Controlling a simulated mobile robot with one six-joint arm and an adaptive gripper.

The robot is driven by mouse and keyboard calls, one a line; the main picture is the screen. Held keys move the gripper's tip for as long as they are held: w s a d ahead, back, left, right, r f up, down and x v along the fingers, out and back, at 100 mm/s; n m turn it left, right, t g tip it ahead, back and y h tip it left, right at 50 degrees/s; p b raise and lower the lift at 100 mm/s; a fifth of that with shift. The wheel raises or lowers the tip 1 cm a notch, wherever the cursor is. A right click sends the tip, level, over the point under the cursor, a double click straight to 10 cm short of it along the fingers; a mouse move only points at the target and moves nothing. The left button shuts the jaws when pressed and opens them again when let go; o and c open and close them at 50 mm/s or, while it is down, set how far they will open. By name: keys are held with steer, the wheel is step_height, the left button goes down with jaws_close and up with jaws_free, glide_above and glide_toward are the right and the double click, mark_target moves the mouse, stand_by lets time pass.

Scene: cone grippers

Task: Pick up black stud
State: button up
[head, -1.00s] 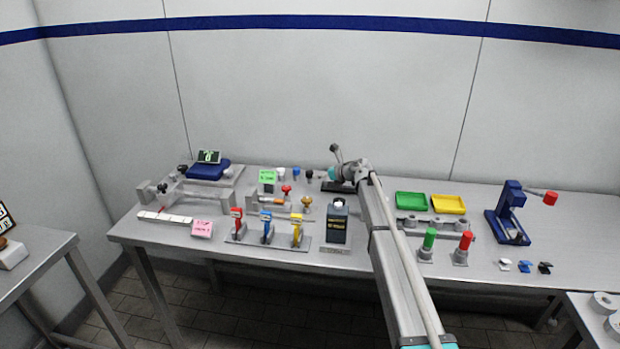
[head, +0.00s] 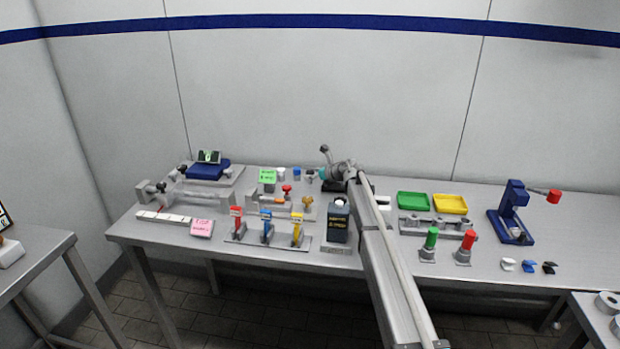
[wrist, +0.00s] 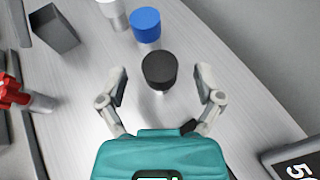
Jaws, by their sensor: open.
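The black stud (wrist: 159,72) is a short dark cylinder standing upright on the metal table. In the wrist view it lies between and slightly beyond the two fingertips of my gripper (wrist: 160,78), which is open and empty. Clear gaps show between the stud and both fingers. In the head view the stud (head: 310,173) is a small dark spot just left of my gripper (head: 323,174), partly hidden by it.
A blue stud (wrist: 146,25) and a white stud (wrist: 112,14) stand in a row beyond the black one. A grey block (wrist: 54,28) and a red knob (wrist: 10,92) are at the left. A dark device with a display (wrist: 295,165) is at the lower right.

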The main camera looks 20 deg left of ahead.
jaws_close()
stand_by(0.4)
steer(key=shift+r, duration=0.2)
step_height(320, 180, up, 2)
steer(key=shift+p, duration=1.2)
steer(key=s+d+r+p, duration=0.6)
steer(key=s+r+p, duration=0.4)
steer(key=s, duration=0.2)
steer(key=shift+s+d+r+p, duration=0.15)
steer(key=shift+s+r+p, duration=0.15)
